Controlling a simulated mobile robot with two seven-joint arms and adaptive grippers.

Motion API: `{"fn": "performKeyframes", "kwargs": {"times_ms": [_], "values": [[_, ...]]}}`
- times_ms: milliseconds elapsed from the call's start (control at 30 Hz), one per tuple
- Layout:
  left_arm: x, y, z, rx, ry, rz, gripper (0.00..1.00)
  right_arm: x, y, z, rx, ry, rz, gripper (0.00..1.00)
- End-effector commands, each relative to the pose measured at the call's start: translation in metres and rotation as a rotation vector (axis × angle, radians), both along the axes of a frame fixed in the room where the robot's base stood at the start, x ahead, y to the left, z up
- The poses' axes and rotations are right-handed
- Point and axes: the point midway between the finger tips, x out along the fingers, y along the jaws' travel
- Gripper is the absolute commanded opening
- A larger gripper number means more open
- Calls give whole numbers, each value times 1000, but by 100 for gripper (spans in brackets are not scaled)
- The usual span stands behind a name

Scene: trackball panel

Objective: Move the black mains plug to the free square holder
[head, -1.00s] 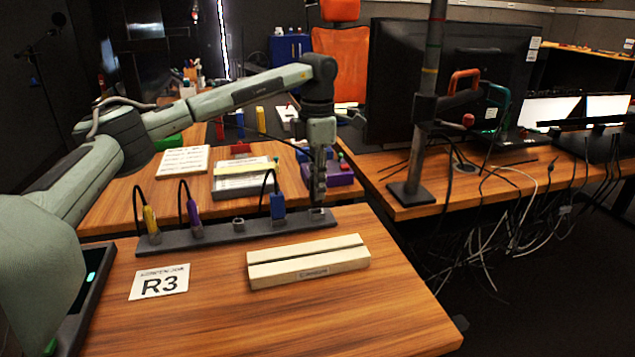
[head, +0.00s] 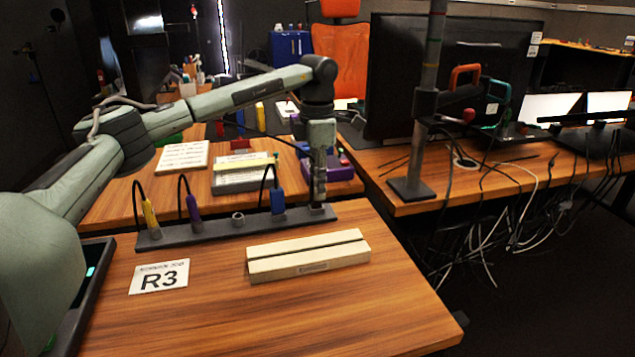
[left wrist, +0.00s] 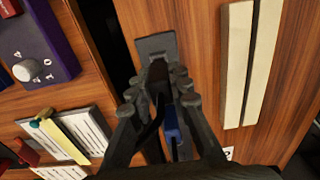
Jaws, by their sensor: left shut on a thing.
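A dark holder strip (head: 215,233) lies along the far part of the front desk. A yellow plug (head: 150,216), a purple plug (head: 194,209) and a blue plug (head: 277,202) stand upright in it, each with a black cord. One free holder (head: 238,217) sits between the purple and blue plugs. My left gripper (head: 318,199) points down at the strip's right end. In the left wrist view, its fingers are shut on the black mains plug (left wrist: 159,78), just above or at the strip's end; whether it is still seated is unclear. The blue plug (left wrist: 172,125) is close behind.
A cream slotted block (head: 308,256) and an R3 card (head: 159,277) lie in front of the strip. A purple box with a knob (left wrist: 33,45) and note cards (head: 240,173) are on the desk behind. A black post (head: 420,130) stands to the right.

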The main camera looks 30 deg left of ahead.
Motion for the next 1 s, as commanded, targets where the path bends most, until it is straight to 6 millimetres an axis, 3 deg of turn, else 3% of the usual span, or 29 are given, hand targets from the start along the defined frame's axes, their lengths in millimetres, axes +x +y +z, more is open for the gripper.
{"fn": "performKeyframes", "kwargs": {"times_ms": [533, 567, 733, 1000], "values": [[0, 0, -14, 0, -1, 0, 0, 0, 0, -7, 0, 0, 0, 40], [0, 0, -14, -1, -2, 0, 19, 0, 0, -7, 0, 0, 0, 40], [0, 0, -13, 0, -1, 0, 40, 0, 0, -6, 0, 0, 0, 40], [0, 0, -13, -1, -1, 0, 42, 0, 0, -6, 0, 0, 0, 40]]}}
